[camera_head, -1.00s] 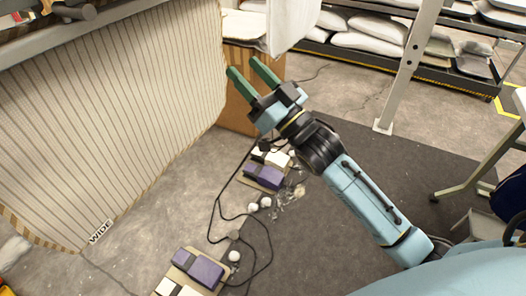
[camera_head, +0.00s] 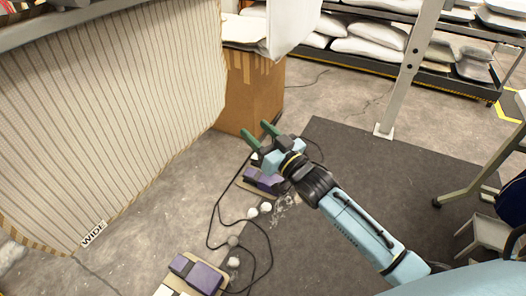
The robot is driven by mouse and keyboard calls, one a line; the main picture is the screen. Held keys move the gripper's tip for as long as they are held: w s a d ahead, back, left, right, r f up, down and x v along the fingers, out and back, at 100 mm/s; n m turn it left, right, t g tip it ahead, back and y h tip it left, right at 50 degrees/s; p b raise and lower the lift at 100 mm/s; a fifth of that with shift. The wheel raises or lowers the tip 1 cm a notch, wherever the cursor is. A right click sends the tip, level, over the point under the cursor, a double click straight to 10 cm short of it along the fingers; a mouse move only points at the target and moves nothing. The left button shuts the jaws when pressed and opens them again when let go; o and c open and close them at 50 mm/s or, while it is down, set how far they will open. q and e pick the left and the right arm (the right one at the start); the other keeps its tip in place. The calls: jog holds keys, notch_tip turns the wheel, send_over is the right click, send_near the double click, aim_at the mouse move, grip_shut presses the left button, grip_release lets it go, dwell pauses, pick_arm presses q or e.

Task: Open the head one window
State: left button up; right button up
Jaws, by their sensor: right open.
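No window that I can identify as the head one window shows in the head view. My right gripper (camera_head: 259,135) has green fingers and is open and empty. It hangs over the floor near the middle of the view, in front of a brown cardboard box and above a purple pedal. A large striped fabric panel (camera_head: 110,120) hangs at the left, with a "WIDE" label (camera_head: 93,234) at its lower edge. The right gripper is to the right of this panel and apart from it. My left gripper is not in view.
The cardboard box (camera_head: 250,95) stands at centre back. Purple pedals (camera_head: 205,277) and black cables (camera_head: 268,240) lie on the floor with white fluff balls. A rack of pillows (camera_head: 370,35) is at the back.

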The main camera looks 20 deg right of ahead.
jog(key=shift+g+h, duration=0.5)
jog(key=shift+h, duration=0.2)
jog(key=shift+d+f+b, duration=0.1)
jog(key=shift+d+f, duration=0.05)
jog(key=shift+f, duration=0.85)
jog(key=shift+d+f+b, duration=0.15)
jog(key=shift+d+f, duration=0.05)
jog(key=shift+f, duration=0.75)
jog(key=shift+d+f+b, duration=0.1)
jog(key=shift+d+f, duration=0.05)
jog(key=shift+f, duration=0.85)
